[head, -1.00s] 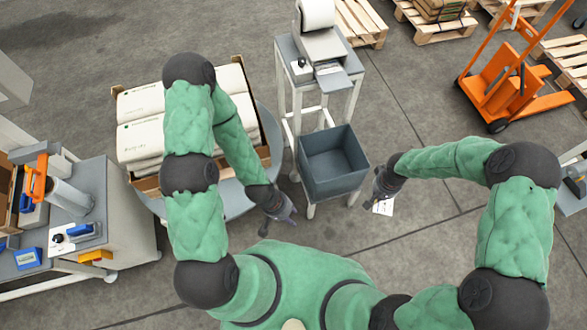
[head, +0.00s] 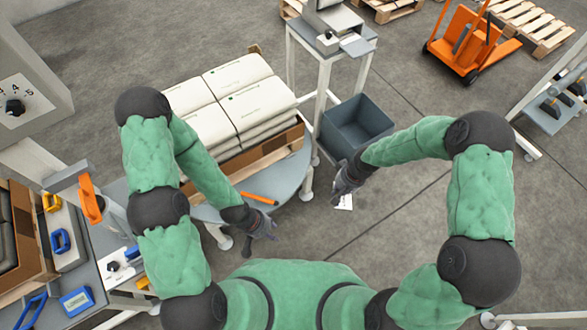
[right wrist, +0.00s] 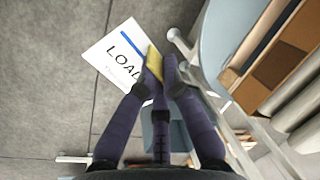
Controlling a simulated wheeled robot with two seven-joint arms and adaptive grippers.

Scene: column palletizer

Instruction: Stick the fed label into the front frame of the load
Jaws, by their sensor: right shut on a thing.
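The label (right wrist: 112,48), a white card with a blue stripe and the printed letters "LOA", is held in my right gripper (right wrist: 160,65). The fingers are shut on it, with a yellow piece showing between them. In the head view my right gripper (head: 346,184) hangs at centre right with the white label (head: 345,202) below it. The load (head: 232,105) is white sacks stacked in a brown cardboard surround (head: 270,146), left of the right gripper. I cannot make out the front frame. My left gripper (head: 262,228) is empty, with its fingers apart, in front of the load.
The load stands on a rounded grey-blue table (head: 290,178), with an orange bar (head: 259,198) on its near edge. A dark grey bin (head: 356,126) stands right of it. A workbench (head: 100,250) is at left. Open floor lies at right.

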